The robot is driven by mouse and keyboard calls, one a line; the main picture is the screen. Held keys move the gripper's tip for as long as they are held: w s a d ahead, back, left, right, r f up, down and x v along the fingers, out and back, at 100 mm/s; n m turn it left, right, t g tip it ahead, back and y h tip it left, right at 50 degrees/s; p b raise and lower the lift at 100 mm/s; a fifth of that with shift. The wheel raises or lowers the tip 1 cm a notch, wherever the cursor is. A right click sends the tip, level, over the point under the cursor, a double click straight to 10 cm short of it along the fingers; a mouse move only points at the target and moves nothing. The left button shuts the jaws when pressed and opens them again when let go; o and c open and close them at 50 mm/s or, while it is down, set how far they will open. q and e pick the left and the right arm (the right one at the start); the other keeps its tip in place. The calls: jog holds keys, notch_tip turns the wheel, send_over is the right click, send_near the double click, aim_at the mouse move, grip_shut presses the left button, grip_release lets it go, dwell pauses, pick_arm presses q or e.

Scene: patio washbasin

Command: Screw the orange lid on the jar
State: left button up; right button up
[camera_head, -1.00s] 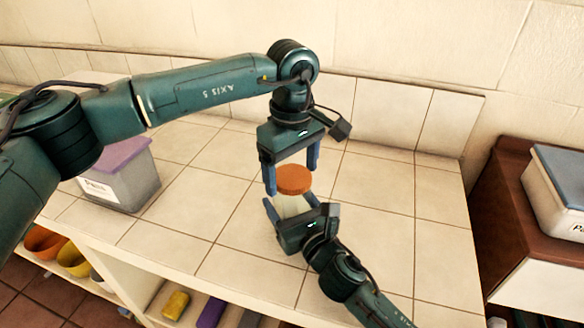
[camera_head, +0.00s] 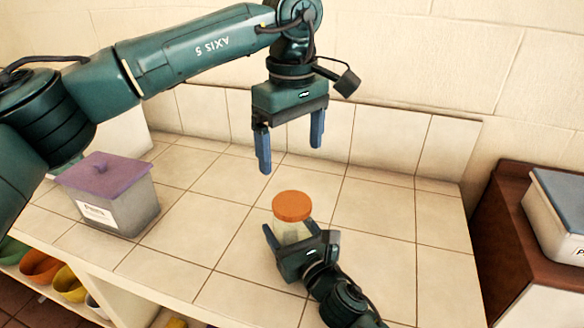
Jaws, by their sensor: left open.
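The orange lid (camera_head: 292,205) sits flat on top of the pale jar (camera_head: 291,233), which stands upright on the tiled counter. I cannot tell how tightly the lid is seated. My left gripper (camera_head: 290,157) is open and empty, pointing down above and behind the lid, clear of it. My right gripper (camera_head: 289,230) comes in low from the front right with its fingers on either side of the jar's body, shut on it. The gripper's body hides the lower part of the jar.
A grey bin with a purple lid (camera_head: 103,175) stands at the counter's left. A white box with a grey lid (camera_head: 560,200) is on a brown cabinet at the right. Coloured bowls (camera_head: 41,266) sit on a shelf below. The counter right of the jar is free.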

pick_arm(q)
jog(key=shift+r, duration=0.6)
pick_arm(e)
jog(key=o, duration=2)
jog(key=shift+c, duration=0.2)
pick_arm(q)
jog(key=shift+f+b, duration=0.6)
pick_arm(e)
jog(key=v, duration=1.3)
jog(key=shift+s, duration=0.1)
